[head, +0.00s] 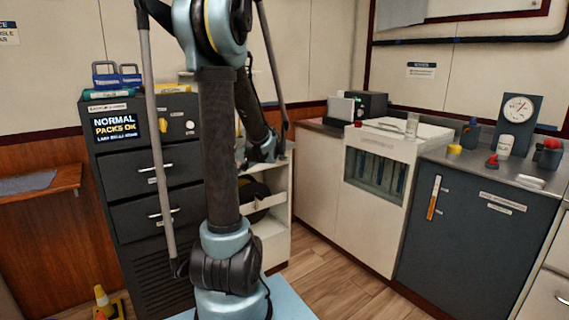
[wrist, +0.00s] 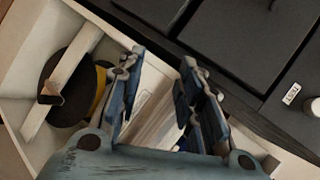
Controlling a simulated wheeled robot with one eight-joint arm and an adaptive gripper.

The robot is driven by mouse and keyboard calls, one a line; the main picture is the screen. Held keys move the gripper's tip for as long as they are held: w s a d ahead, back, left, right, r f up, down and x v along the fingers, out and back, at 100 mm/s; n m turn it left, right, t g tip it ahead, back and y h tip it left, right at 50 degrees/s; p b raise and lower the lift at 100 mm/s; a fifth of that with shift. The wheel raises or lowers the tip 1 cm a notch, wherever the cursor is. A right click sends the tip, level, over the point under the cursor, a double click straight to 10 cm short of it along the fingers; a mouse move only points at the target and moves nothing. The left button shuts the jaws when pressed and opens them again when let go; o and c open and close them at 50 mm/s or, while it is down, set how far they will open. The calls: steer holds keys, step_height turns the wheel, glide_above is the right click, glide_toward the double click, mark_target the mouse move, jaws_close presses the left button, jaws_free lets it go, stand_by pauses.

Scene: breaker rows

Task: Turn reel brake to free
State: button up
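A dark round reel with a yellow band (wrist: 100,88) sits in a white open unit (wrist: 32,62) at the left of the wrist view. A pale bar (wrist: 63,80) crosses its face, with a small brown piece (wrist: 50,91) on it. I cannot tell which part is the brake. In the head view the reel (head: 257,207) is partly hidden behind my arm. My gripper (wrist: 163,57) has its two fingers apart, with nothing between them. It is to the right of the reel in the wrist view and not touching it. In the head view my gripper (head: 265,153) is above the unit.
A dark drawer cabinet (head: 150,218) with a "NORMAL PACKS OK" display (head: 115,126) stands left of the reel unit. A white cabinet (head: 320,190) and a counter with a gauge (head: 517,108) stand to the right. The wooden floor (head: 325,280) in front is clear.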

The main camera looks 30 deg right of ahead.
steer(key=w+d+m+t, duration=0.2)
steer(key=d, duration=0.9)
steer(key=m+t+h, duration=0.4)
steer(key=m+t, duration=0.2)
steer(key=t, duration=0.1)
glide_toward(285, 159)
steer(key=shift+n, duration=0.3)
steer(key=w, duration=0.9)
steer(key=shift+w+a, duration=0.25)
steer(key=shift+a, duration=0.15)
steer(key=shift+h, duration=0.3)
jaws_close()
